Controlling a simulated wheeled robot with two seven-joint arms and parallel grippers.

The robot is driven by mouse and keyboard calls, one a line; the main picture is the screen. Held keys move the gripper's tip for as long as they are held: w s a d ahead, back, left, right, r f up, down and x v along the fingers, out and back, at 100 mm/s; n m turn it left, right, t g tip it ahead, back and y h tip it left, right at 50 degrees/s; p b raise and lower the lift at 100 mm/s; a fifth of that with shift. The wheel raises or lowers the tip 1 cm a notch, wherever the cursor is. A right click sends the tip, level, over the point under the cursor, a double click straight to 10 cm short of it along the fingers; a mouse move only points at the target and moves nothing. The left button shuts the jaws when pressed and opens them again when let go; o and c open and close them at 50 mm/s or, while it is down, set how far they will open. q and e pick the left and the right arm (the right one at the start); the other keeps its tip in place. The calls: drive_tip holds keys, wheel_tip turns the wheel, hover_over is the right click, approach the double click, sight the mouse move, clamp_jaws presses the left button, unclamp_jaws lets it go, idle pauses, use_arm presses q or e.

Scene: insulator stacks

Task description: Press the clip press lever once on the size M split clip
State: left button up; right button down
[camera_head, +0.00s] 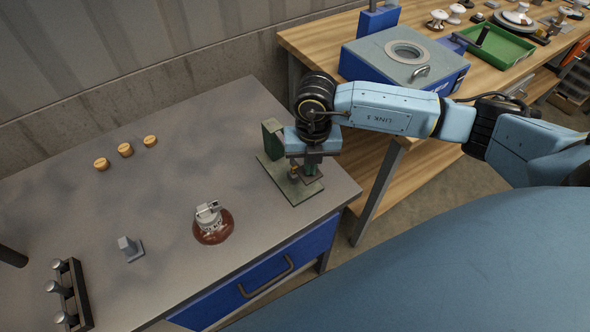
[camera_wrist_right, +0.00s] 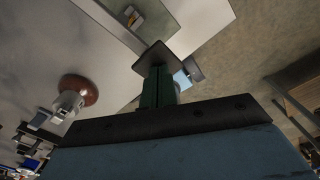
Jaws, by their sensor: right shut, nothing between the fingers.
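The green clip press (camera_head: 273,135) stands at the right end of the grey table, on a flat green base plate. A small brass-coloured piece (camera_head: 293,171), perhaps the split clip, sits low on the press; it also shows in the wrist view (camera_wrist_right: 134,17). My right gripper (camera_head: 312,164) is shut and points down over the press's right part. It hides much of the press, so I cannot clearly tell the lever or whether the fingers touch it. In the wrist view a dark square plate (camera_wrist_right: 156,57) lies by the fingertips.
A metal fitting (camera_head: 209,214) stands on a round brown base. Three gold round pieces (camera_head: 125,150) lie at the back left. A small grey block (camera_head: 130,247) and a black rack (camera_head: 75,294) stand in front. A wooden bench (camera_head: 325,43) with a blue box (camera_head: 372,62) is beyond.

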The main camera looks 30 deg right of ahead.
drive_tip(key=shift+r, duration=0.1)
wheel_tip(320, 180, up, 11)
drive_tip(key=p, duration=0.8)
drive_tip(key=shift+r, duration=0.15)
idle(0.6)
idle(0.7)
